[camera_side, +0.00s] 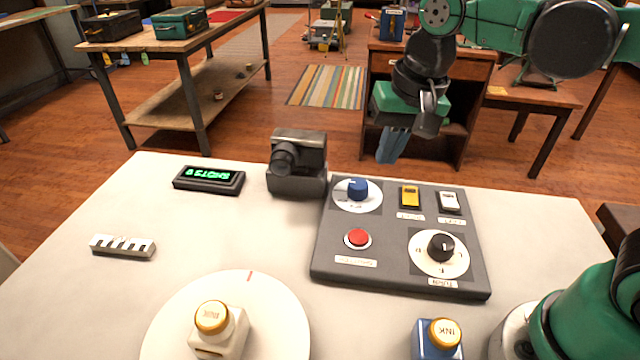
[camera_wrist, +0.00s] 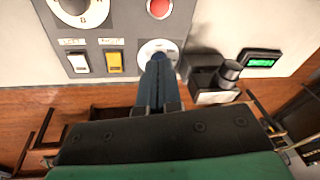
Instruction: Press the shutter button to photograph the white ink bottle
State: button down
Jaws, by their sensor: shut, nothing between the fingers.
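The white ink bottle (camera_side: 220,335), with a gold cap, stands on a round white turntable (camera_side: 275,310) at the front left in the side view. A dark camera (camera_side: 297,165) sits at the table's back; it also shows in the wrist view (camera_wrist: 205,82). A red button (camera_side: 357,239) is on the grey control panel (camera_side: 385,255); the wrist view shows it at the top edge (camera_wrist: 160,8). My gripper (camera_side: 384,158) is shut and empty, raised behind the panel's back edge. In the wrist view its fingertips (camera_wrist: 158,62) overlap the blue knob's dial, mostly hiding the knob.
The panel also has a blue knob (camera_side: 357,189), a black knob (camera_side: 441,246), a yellow switch (camera_side: 410,196) and a white switch (camera_side: 449,201). A blue ink bottle (camera_side: 437,340) stands at the front. A lit green display (camera_side: 209,180) and a striped bar (camera_side: 122,246) lie left.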

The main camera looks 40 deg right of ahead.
aim_at(358, 236)
jog(key=a+m+g, duration=0.1)
jog(key=m, duration=0.1)
jog(key=w+a+m+g, duration=0.1)
jog(key=shift+a+r+g, duration=0.3)
jog(key=shift+r, duration=0.1)
jog(key=shift+f, duration=0.1)
notch_tip(358, 236, down, 14)
jog(key=shift+r, duration=0.1)
dwell(0.5)
jog(key=shift+f, duration=0.9)
jog(key=shift+r, duration=4.35)
